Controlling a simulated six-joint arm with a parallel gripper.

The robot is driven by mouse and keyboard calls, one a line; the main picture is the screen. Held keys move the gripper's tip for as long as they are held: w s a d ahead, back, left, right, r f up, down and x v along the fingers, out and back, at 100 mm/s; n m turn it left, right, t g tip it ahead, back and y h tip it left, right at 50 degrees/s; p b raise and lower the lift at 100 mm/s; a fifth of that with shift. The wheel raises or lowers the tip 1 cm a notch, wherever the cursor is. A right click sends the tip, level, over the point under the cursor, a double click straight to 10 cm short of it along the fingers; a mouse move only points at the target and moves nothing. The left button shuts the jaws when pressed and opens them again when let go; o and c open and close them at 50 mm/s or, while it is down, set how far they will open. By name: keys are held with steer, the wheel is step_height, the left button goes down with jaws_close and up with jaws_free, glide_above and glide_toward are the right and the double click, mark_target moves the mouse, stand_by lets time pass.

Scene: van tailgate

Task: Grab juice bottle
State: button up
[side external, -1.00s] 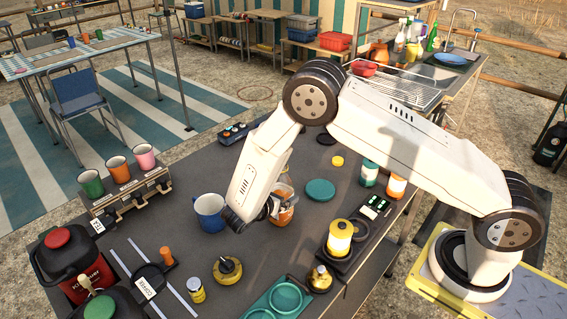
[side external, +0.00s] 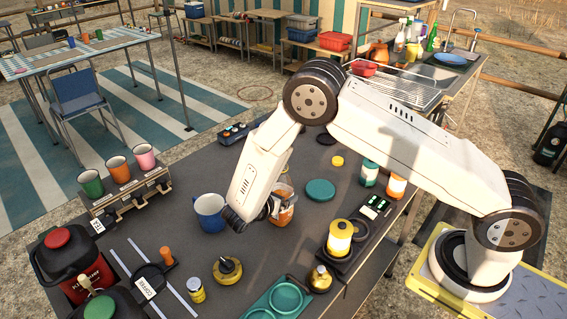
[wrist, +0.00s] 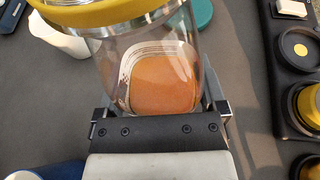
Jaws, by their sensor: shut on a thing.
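The juice bottle (side external: 284,208) is clear, with an orange patch on its side, and stands on the dark table right of the blue mug. In the wrist view the bottle (wrist: 163,75) fills the upper middle, with a yellow rim or lid at its top. My gripper (side external: 272,207) is low at the bottle's side, and the arm partly covers the bottle in the side view. In the wrist view my gripper (wrist: 161,112) has a finger on each side of the bottle and is shut on it. The bottle's base is hidden.
The blue mug (side external: 209,212) stands close to the gripper's left. A flat teal disc (side external: 320,190) lies to the right of the bottle. A dark tray (side external: 352,245) with a yellow-topped container is at the right. Brass-coloured containers (side external: 228,270) stand nearer the front.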

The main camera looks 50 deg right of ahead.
mark_target(280, 185)
steer(key=shift+r, duration=0.4)
steer(key=shift+r, duration=1.2)
steer(key=s+r, duration=0.9)
steer(key=s, duration=0.4)
steer(key=shift+s+r, duration=0.3)
steer(key=shift+r, duration=0.05)
steer(key=shift+s+a, duration=0.1)
steer(key=shift+s, duration=0.1)
steer(key=shift+w, duration=0.1)
stand_by(0.6)
